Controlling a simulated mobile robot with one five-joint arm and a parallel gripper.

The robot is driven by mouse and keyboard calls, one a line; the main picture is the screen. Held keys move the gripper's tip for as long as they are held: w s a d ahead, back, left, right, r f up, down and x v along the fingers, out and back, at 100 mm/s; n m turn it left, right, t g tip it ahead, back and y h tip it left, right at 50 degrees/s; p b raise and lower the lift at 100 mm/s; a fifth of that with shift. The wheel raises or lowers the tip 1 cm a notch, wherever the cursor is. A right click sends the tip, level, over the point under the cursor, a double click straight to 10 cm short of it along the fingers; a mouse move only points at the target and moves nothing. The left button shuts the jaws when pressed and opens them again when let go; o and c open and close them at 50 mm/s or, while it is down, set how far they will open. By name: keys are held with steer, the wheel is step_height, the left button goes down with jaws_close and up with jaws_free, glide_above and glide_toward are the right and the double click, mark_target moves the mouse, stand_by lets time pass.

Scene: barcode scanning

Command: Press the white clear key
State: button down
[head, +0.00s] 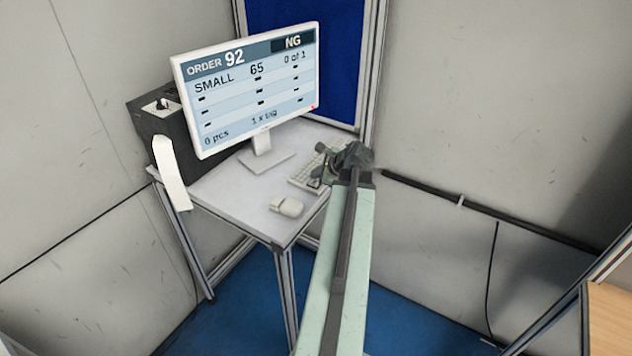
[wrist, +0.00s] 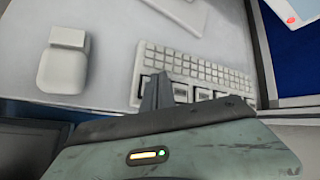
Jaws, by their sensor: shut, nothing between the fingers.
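A white keyboard (head: 302,180) lies on the small table, partly hidden behind my gripper in the head view. In the wrist view the keyboard (wrist: 200,68) shows rows of small white keys and a near row of larger, dark-framed keys (wrist: 181,91). I cannot read any label, so I cannot tell which is the white clear key. My gripper (head: 322,170) is over the keyboard. In the wrist view its shut, empty fingers (wrist: 157,80) overlap the left part of the larger-key row. Whether they touch a key cannot be told.
A mouse (head: 287,206) lies left of the keyboard. A monitor (head: 250,85) reading "ORDER 92" and "NG" stands behind on its base (head: 267,160). A dark box (head: 160,125) and a white upright piece (head: 171,173) are at the left. The table (head: 235,208) is bare at front left.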

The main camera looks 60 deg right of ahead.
stand_by(0.4)
steer(key=shift+f+b, duration=0.4)
steer(key=shift+f+b, duration=0.45)
stand_by(0.4)
stand_by(0.4)
steer(key=shift+r+p, duration=0.85)
step_height(320, 180, up, 5)
steer(key=p, duration=0.5)
steer(key=shift+r, duration=0.15)
